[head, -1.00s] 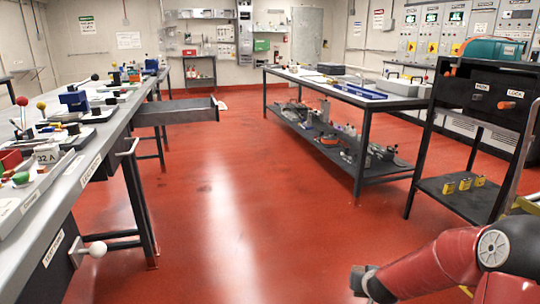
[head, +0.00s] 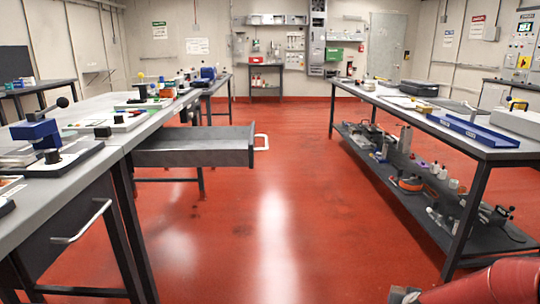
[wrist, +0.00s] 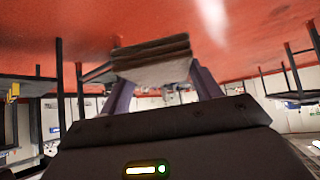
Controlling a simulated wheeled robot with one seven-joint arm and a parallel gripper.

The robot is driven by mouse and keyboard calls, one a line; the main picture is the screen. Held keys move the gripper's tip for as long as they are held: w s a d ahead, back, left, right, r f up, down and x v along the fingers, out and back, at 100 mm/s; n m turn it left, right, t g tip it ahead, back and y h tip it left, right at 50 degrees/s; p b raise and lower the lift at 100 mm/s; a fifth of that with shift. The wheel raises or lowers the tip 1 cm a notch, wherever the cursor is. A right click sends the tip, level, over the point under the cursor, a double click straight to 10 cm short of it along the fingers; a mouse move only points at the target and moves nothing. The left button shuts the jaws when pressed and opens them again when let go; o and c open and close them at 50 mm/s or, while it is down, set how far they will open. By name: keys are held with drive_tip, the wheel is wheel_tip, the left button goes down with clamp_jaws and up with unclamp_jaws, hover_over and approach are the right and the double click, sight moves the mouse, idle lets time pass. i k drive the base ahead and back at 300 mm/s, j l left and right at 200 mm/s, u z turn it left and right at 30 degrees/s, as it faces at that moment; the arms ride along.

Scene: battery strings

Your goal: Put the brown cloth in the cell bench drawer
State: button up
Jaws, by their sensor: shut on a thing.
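A folded brown cloth (wrist: 152,58) shows in the wrist view, its layers stacked. It is between the two dark fingers of my gripper (wrist: 160,75), which is shut on it. In the head view, an open grey drawer (head: 195,155) sticks out from the left bench row into the aisle. It has a light handle (head: 261,142) at its right end. The drawer's inside is seen only at a shallow angle, and I cannot read a label on it. The cloth does not show in the head view; only part of my red arm shows at the lower right.
The near left bench (head: 95,160) carries devices and has a shut drawer front with a handle (head: 80,232). A long bench (head: 430,105) with a loaded lower shelf stands on the right. The red floor (head: 285,215) between them is clear.

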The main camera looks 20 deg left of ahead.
sight(197, 146)
drive_tip(key=i+u, duration=0.3)
drive_tip(key=i+l+u, duration=0.35)
drive_tip(key=i, duration=0.15)
drive_tip(key=i+l+u, duration=0.3)
drive_tip(key=i+j, duration=0.1)
